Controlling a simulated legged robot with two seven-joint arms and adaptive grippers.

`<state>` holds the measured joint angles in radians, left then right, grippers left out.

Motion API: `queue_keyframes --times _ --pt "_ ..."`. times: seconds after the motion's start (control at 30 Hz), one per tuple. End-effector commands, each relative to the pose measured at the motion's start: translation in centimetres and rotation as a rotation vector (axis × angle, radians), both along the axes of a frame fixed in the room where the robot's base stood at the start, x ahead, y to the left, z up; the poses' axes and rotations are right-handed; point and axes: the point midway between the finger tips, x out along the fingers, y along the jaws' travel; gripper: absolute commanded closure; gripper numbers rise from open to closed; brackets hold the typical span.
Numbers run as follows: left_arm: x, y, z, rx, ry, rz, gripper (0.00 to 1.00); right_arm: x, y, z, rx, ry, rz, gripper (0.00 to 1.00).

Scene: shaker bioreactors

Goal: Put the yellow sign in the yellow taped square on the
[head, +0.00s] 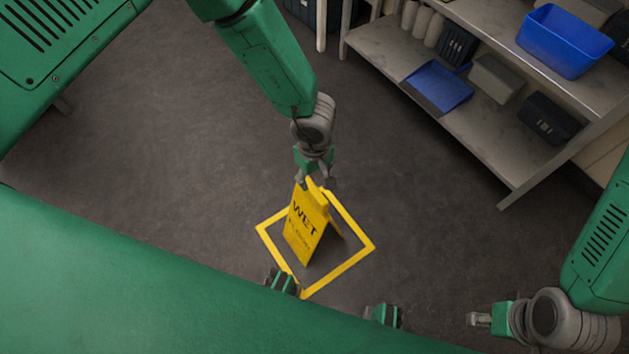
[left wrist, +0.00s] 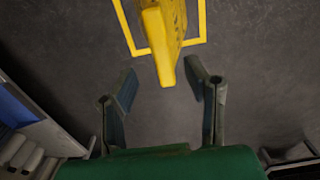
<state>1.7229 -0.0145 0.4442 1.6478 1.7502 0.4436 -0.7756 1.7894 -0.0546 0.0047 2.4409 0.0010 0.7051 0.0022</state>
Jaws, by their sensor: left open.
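The yellow wet-floor sign (head: 306,226) stands upright and spread like a tent on the dark floor, inside the yellow taped square (head: 359,257). My left gripper (head: 317,183) is open at the sign's top in the head view. In the left wrist view, the sign's top (left wrist: 162,45) lies just beyond the gap between the open fingers of my left gripper (left wrist: 161,82), with no finger closed on it. Part of the tape (left wrist: 202,20) shows around the sign there. My right gripper (head: 480,319) is at the lower right, away from the sign; its finger opening is unclear.
A metal shelf unit (head: 485,130) stands at the upper right, with a blue bin (head: 563,42) on top and a blue tray (head: 438,87) on the lower shelf. The floor left of the square and between the square and shelf is clear.

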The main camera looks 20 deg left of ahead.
Motion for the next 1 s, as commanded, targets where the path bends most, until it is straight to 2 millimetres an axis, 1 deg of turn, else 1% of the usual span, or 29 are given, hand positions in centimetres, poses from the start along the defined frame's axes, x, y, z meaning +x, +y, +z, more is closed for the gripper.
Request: queue_keyframes --times 0.03,0.1,0.2,0.37,0.5,0.57,0.67,0.77,0.8,0.9,0.97,1.0 --pt "0.0 0.0 1.2 0.000 0.000 0.001 0.58 0.0 0.0 0.7 0.000 0.000 0.000 0.60" --pt "0.0 0.0 2.2 -0.001 -0.001 0.001 0.58 0.0 0.0 1.0 0.000 0.000 0.000 0.60" --pt "0.0 0.0 3.0 0.001 0.001 -0.001 0.58 0.0 0.0 1.3 0.000 0.000 0.000 0.60" --pt "-0.1 0.0 3.4 0.001 0.001 -0.001 0.58 0.0 0.0 1.4 0.000 0.000 0.000 0.60" --pt "-0.1 0.1 3.4 0.002 0.001 -0.003 0.58 0.0 0.0 1.4 0.000 0.000 0.000 0.60" --pt "-0.4 0.4 3.2 0.012 0.001 -0.015 0.58 0.0 0.0 1.4 0.000 0.000 0.000 0.60" --pt "-1.8 2.2 2.6 0.060 -0.006 -0.085 0.58 0.0 0.0 1.4 0.000 0.000 0.000 0.60" --pt "-4.3 5.6 1.8 0.141 -0.021 -0.219 0.58 0.0 0.0 1.4 0.000 0.000 0.000 0.60" --pt "-5.5 7.2 1.6 0.174 -0.030 -0.285 0.58 0.0 0.0 1.4 0.000 0.000 0.000 0.60" --pt "-8.5 10.8 1.5 0.228 -0.050 -0.461 0.58 0.0 0.0 1.4 0.000 0.000 0.000 0.60" --pt "-10.5 12.4 1.6 0.237 -0.060 -0.565 0.58 0.0 0.0 1.4 0.000 0.000 0.000 0.60" --pt "-11.8 13.3 1.9 0.234 -0.065 -0.629 0.58 0.0 0.0 1.4 0.000 0.000 0.000 0.60"
